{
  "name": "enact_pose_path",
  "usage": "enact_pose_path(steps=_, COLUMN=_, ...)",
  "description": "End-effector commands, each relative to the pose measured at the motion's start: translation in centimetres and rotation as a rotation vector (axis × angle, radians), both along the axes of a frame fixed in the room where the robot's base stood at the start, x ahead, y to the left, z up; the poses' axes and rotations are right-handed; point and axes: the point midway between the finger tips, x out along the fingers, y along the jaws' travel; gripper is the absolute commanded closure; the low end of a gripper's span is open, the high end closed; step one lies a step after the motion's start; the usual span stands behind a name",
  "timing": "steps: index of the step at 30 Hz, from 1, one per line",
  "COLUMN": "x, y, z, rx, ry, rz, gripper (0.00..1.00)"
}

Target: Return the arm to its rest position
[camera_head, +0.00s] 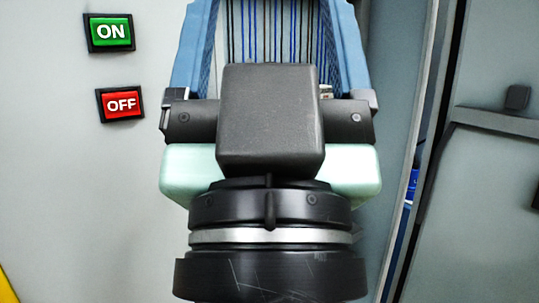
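My gripper (268,20) is in the middle of the head camera view, pointing up and away from the camera. Its black wrist with a silver ring is at the bottom, with a dark box and a pale green body above it. Its two blue fingers stand wide apart and run up to the top edge, where their ends are cut off. I see nothing held between them. A pale surface with black and blue vertical stripes shows in the gap; I cannot tell how far behind it lies.
A grey panel on the left carries a green ON button (109,32) and a red OFF button (121,104), both left of my gripper and apart from it. A grey door-like panel (480,210) with a dark frame stands at the right. A yellow strip (6,290) shows at the bottom left.

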Motion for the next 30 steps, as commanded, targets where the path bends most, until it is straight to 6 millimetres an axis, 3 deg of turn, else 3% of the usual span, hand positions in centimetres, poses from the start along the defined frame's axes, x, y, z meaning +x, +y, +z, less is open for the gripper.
enact_pose_path(steps=1, x=0.0, y=0.0, z=2.4, rx=-0.001, ry=0.0, rz=0.001, gripper=0.19)
enact_pose_path(steps=15, x=0.1, y=0.1, z=14.8, rx=-0.002, ry=0.003, rz=0.002, gripper=0.19)
enact_pose_path(steps=21, x=0.1, y=0.1, z=16.7, rx=-0.002, ry=0.004, rz=0.002, gripper=0.19)
enact_pose_path(steps=30, x=0.1, y=0.1, z=16.8, rx=-0.002, ry=0.004, rz=0.002, gripper=0.19)
